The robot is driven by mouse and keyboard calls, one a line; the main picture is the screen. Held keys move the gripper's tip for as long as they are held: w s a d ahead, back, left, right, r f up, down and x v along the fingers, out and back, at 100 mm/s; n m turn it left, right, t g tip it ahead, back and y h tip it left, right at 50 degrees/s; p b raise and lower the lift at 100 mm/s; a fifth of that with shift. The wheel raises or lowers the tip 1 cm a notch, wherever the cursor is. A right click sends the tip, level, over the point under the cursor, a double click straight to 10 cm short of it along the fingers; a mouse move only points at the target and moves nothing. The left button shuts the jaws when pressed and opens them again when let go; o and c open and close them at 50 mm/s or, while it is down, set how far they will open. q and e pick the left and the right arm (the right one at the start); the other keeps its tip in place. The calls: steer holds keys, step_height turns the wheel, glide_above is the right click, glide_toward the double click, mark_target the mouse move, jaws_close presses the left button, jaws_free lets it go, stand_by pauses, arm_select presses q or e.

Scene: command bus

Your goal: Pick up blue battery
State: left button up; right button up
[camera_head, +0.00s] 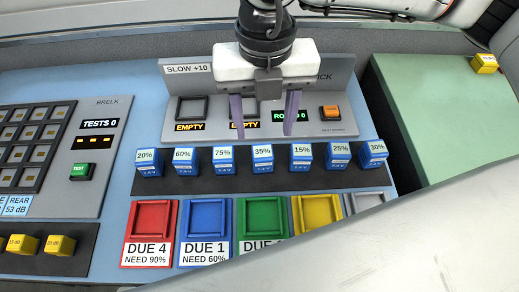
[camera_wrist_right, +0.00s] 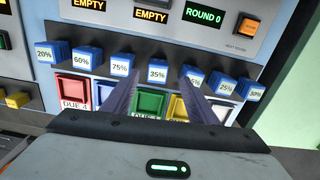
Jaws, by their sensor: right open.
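Several blue batteries stand in a row on a dark strip, with white labels: 20% (camera_head: 149,162), 60% (camera_head: 185,161), 75% (camera_head: 223,159), 35% (camera_head: 263,158), 15% (camera_head: 301,156), 25% (camera_head: 338,156) and 30% (camera_head: 373,153). My right gripper (camera_head: 263,133) is open and empty, fingers pointing down, over the panel behind the row. In the right wrist view, the 35% battery (camera_wrist_right: 157,74) shows between the fingers, and the right finger partly covers the 15% battery (camera_wrist_right: 194,77). My left gripper is not in view.
In front of the row are red (camera_head: 151,218), blue (camera_head: 206,218), green (camera_head: 263,216) and yellow (camera_head: 317,211) trays. A console (camera_head: 340,94) with EMPTY slots stands behind. Yellow blocks (camera_head: 60,245) sit at left. A green surface (camera_head: 440,110) at right is mostly clear.

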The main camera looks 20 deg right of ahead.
mark_target(263, 151)
steer(key=f, duration=0.5)
steer(key=s+f, duration=0.1)
steer(key=f, duration=0.1)
steer(key=shift+a+f+p, duration=0.25)
steer(key=shift+f+p, duration=0.05)
steer(key=shift+p, duration=0.1)
steer(key=shift+c, duration=0.4)
steer(key=c, duration=1.2)
steer(key=shift+o, duration=0.2)
steer(key=shift+w+r, duration=0.1)
